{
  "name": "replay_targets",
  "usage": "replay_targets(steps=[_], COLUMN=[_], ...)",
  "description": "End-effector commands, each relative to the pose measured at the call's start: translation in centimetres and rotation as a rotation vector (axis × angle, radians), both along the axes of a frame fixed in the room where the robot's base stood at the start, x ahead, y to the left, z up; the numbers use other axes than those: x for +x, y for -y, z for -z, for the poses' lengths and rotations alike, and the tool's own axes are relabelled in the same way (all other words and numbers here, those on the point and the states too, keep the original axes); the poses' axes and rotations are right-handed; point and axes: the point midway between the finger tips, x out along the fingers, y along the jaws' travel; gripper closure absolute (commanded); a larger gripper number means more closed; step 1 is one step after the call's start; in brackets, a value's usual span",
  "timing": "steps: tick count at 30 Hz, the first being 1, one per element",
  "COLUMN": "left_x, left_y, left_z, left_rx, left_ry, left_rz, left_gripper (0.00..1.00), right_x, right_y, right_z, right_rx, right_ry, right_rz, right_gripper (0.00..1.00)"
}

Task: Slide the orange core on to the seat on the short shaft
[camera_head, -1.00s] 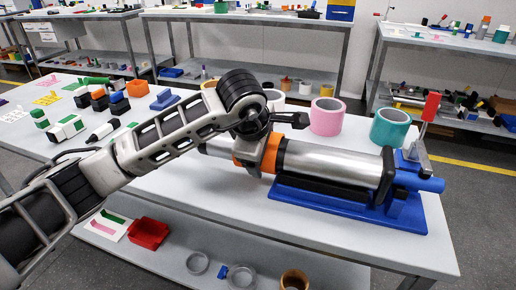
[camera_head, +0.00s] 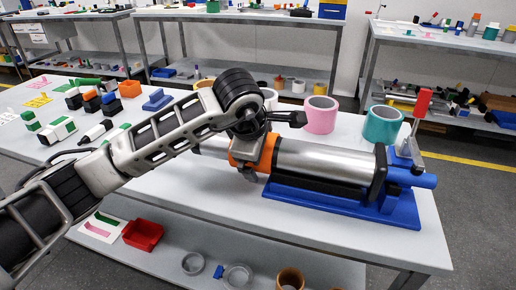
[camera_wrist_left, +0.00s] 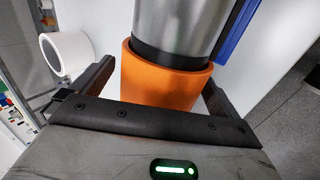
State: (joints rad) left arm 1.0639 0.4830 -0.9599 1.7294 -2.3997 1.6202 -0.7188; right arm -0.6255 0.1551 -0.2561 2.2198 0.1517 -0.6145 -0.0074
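The orange core (camera_head: 267,153) sits at the left end of the silver cylinder on the blue stand (camera_head: 345,204). In the left wrist view the core (camera_wrist_left: 160,82) surrounds a black band at the cylinder's end (camera_wrist_left: 178,22). My left gripper (camera_wrist_left: 160,85) has one finger on each side of the core. A narrow light gap shows beside the left finger; contact on the right is unclear. My left arm and hand hide part of the core in the head view. The far side of the core is hidden. My right gripper is not in view.
A pink ring (camera_head: 320,116) and a teal ring (camera_head: 383,126) stand behind the cylinder. A red-topped upright (camera_head: 422,103) rises at the stand's right end. Several small blocks lie on the table's left. A red bin (camera_head: 143,234) is on the lower shelf.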

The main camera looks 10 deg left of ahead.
Motion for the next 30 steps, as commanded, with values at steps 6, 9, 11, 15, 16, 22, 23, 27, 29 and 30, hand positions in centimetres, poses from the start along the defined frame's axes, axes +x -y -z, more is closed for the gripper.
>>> replay_targets(steps=[6,9,11,15,16,22,23,27,29,30], left_x=[0.0,0.0,-0.4,-2.0,-2.4,-4.9,-5.3,-6.6,-7.1,-7.3], left_y=[-0.1,-0.1,-0.2,-0.3,-0.4,-0.6,-0.6,-0.7,-0.7,-0.7], left_z=[0.1,0.1,-1.0,-4.0,-4.6,-8.9,-9.4,-11.8,-12.5,-12.9], left_rx=[0.004,0.003,0.002,0.002,0.003,0.002,0.001,0.001,0.001,0.001], left_ry=[-0.002,-0.002,0.004,0.006,0.005,0.006,0.005,0.005,0.003,0.002], left_rz=[-0.002,-0.003,-0.002,0.001,0.0,0.0,0.001,0.0,0.0,0.0], left_gripper=[0.0,0.0,0.0,0.0,0.0,0.0,0.0,0.0,0.0,0.0], right_x=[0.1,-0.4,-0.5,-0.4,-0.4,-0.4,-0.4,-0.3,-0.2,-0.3], right_y=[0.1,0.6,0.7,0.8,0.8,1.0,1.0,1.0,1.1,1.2], right_z=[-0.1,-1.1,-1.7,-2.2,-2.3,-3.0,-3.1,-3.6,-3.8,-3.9], right_rx=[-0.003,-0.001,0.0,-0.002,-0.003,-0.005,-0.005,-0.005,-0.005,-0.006], right_ry=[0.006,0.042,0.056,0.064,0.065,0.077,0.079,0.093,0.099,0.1], right_rz=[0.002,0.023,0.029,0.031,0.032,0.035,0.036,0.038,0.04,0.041], right_gripper=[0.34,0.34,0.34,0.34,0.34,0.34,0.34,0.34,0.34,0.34])
